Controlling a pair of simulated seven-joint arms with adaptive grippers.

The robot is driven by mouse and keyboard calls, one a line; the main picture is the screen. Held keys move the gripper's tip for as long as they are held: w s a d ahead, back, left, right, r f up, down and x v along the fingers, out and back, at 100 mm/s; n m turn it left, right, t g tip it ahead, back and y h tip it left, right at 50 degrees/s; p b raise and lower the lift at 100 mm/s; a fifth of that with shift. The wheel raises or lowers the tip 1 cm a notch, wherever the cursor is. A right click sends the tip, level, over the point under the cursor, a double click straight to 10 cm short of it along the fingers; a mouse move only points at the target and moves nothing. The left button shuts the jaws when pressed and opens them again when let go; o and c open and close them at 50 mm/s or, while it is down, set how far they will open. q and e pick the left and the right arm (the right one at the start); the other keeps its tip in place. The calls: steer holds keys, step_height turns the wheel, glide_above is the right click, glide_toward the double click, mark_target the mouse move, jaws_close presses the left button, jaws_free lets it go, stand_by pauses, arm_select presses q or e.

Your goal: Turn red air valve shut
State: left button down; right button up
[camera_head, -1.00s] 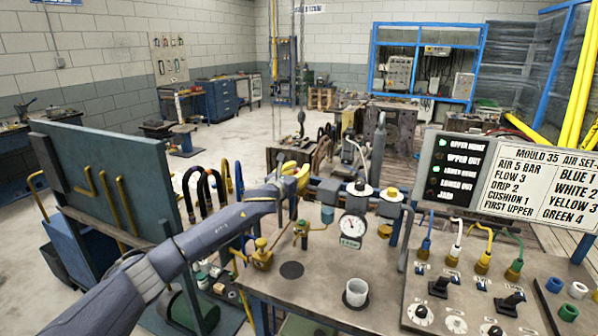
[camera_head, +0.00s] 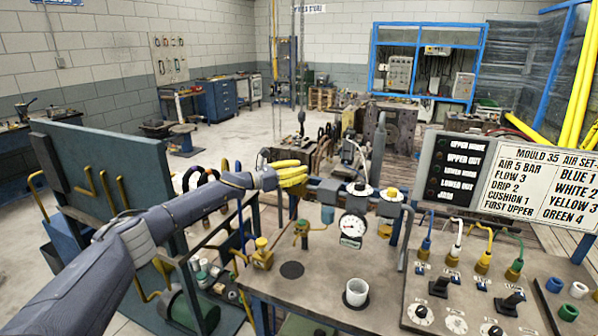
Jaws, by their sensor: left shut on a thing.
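My left gripper (camera_head: 292,175), with yellow fingers, reaches in from the left over the air pipework at the back of the bench. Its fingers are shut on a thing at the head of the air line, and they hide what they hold. No red handle shows clearly, so I cannot see its angle. Below the fingers is a brass fitting (camera_head: 301,232) on the pipe. A round pressure gauge (camera_head: 353,229) stands to the right. The lamps on the indicator panel (camera_head: 458,168) all look dark. My right gripper is not in view.
A control board (camera_head: 450,290) with coloured hoses and black levers is at right, below a printed sign (camera_head: 538,190). A green upright board (camera_head: 105,180) stands left of my arm.

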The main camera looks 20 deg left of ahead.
arm_select(q)
steer(key=shift+m+g+h, duration=0.7)
steer(key=shift+g, duration=0.2)
steer(key=c, duration=1.1)
jaws_free()
steer(key=shift+o, duration=0.2)
steer(key=v, duration=1.2)
